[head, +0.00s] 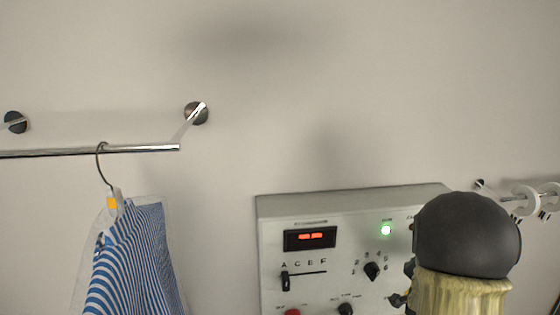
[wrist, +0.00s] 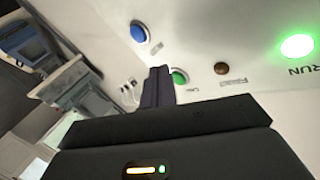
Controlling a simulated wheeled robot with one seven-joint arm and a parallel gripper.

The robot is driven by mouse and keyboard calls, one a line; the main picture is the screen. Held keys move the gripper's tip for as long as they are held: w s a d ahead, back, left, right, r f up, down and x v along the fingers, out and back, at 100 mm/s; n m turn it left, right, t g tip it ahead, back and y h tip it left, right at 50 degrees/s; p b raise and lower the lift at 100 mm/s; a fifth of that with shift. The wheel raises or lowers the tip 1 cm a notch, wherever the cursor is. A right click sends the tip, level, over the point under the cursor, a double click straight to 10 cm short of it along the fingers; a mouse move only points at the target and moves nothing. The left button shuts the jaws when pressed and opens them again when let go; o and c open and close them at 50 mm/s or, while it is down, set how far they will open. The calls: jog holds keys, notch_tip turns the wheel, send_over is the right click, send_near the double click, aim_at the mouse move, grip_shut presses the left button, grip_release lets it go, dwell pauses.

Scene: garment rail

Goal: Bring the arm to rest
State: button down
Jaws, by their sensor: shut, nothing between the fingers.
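My gripper (wrist: 158,86) shows in the wrist view as dark fingers, shut together with nothing between them. The fingertips point toward a panel face with a green button (wrist: 180,76) close beside them; I cannot tell whether they touch it. A rounded dark part with a pale yellow-green section below it, which looks like my arm, covers the right part of the control box (head: 350,196) in the head view. The fingers cannot be made out in the head view.
A lit green RUN lamp (wrist: 297,46), a blue button (wrist: 138,32) and a brown knob (wrist: 221,68) are near my gripper. A chrome rail (head: 90,151) at left holds a striped blue garment (head: 135,265) on a hanger. White rings (head: 525,200) show at right. The upper wall is bare.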

jog(key=s+a+f+n+g+y, duration=0.25)
jog(key=a+f+n+y, duration=0.2)
jog(key=a, duration=0.55)
jog(key=s+a+f+n+g+y, duration=0.1)
jog(key=s+a+n+g, duration=0.3)
jog(key=s+a, duration=0.4)
jog(key=s+a+f+n+g+y, duration=0.2)
jog(key=s+a+n+g+y, duration=0.1)
jog(key=s+a, duration=0.4)
jog(key=shift+s+a+f+n+g, duration=0.25)
jog(key=shift+s+a+n+g, duration=0.15)
jog(key=shift+s+n, duration=0.4)
jog(key=shift+d, duration=0.1)
dwell(2.9)
